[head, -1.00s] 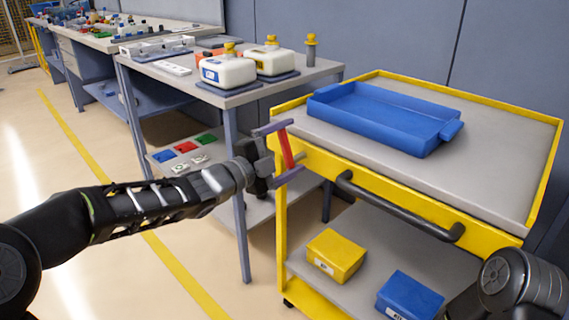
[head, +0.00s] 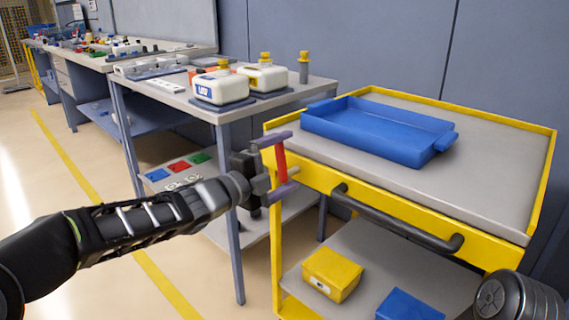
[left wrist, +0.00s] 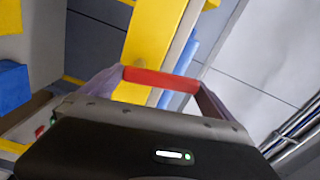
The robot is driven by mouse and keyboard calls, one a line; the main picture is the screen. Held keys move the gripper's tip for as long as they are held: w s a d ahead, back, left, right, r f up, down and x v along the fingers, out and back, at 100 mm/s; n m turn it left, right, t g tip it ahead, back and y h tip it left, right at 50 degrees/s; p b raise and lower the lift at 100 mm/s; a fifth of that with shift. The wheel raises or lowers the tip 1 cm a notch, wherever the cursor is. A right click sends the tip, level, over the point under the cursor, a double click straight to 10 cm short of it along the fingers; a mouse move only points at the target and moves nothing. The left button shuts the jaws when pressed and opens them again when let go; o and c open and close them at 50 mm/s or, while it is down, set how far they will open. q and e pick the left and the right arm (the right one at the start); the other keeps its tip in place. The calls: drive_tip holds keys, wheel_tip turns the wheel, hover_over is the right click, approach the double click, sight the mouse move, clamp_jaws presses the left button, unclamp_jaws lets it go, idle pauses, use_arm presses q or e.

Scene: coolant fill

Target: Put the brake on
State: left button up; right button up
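A red brake bar (head: 281,163) is at the near left corner of the yellow cart (head: 347,184). My left gripper (head: 279,163) reaches it from the left, with one finger above and one below. In the left wrist view the red bar (left wrist: 161,80) spans the gap between the two fingertips (left wrist: 160,83), its ends meeting them. The gripper looks shut on the bar end to end. How the bar joins the cart is hidden. My right gripper is out of view; only part of my right arm shows at the lower right.
The cart carries a blue tray (head: 375,130), a black push handle (head: 395,218), and yellow (head: 333,272) and blue (head: 408,305) boxes below. A grey table (head: 190,95) with white jugs (head: 221,86) stands behind left. Open floor (head: 110,200) lies left.

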use_arm(q)
drive_tip(key=shift+s, duration=0.1)
drive_tip(key=p+v, duration=0.1)
drive_tip(key=v, duration=0.6)
drive_tip(key=shift+s+a+p, duration=0.2)
drive_tip(key=shift+s+p, duration=0.05)
drive_tip(key=shift+p, duration=0.05)
